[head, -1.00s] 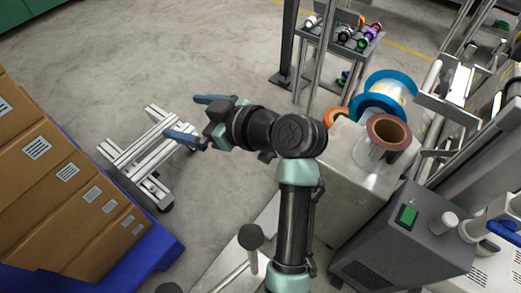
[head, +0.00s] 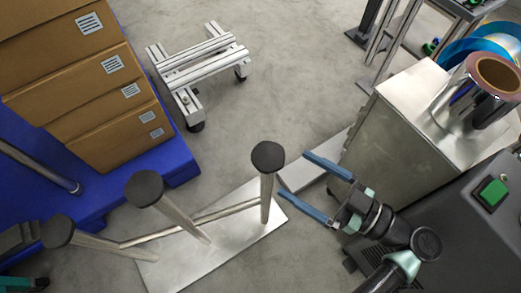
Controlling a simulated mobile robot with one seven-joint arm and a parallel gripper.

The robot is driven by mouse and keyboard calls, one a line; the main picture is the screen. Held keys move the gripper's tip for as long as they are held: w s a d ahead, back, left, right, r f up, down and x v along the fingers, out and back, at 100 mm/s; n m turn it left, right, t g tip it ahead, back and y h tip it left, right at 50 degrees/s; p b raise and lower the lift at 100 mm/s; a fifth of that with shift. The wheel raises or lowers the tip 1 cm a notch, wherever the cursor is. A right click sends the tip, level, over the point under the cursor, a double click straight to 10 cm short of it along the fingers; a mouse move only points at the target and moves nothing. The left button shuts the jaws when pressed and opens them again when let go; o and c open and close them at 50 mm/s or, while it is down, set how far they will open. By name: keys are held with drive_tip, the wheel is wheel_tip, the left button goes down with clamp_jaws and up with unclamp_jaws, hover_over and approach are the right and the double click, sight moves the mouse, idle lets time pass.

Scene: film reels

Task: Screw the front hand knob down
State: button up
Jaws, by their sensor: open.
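Three dark round knobs top metal posts at a pale metal plate (head: 225,245) low in the view: a right knob (head: 268,156), a middle knob (head: 144,187) and a left knob (head: 57,231). I cannot tell which one is the front hand knob. My gripper (head: 295,175) is open and empty, its two blue fingers spread and pointing left. The fingertips are just right of the right knob's post, with the knob outside the jaws. No contact is visible.
Cardboard boxes (head: 90,90) stand on a blue pallet (head: 185,165) at the left. A wheeled aluminium frame (head: 200,65) stands behind on the floor. At the right are a metal cabinet (head: 385,145), a film reel (head: 490,80) and a dark machine with a green button (head: 490,193).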

sight(255, 149)
drive_tip(key=b+x, duration=0.2)
drive_tip(key=x, duration=0.9)
drive_tip(key=shift+r, duration=0.1)
drive_tip(key=c, duration=1.2)
drive_tip(key=shift+t, duration=0.3)
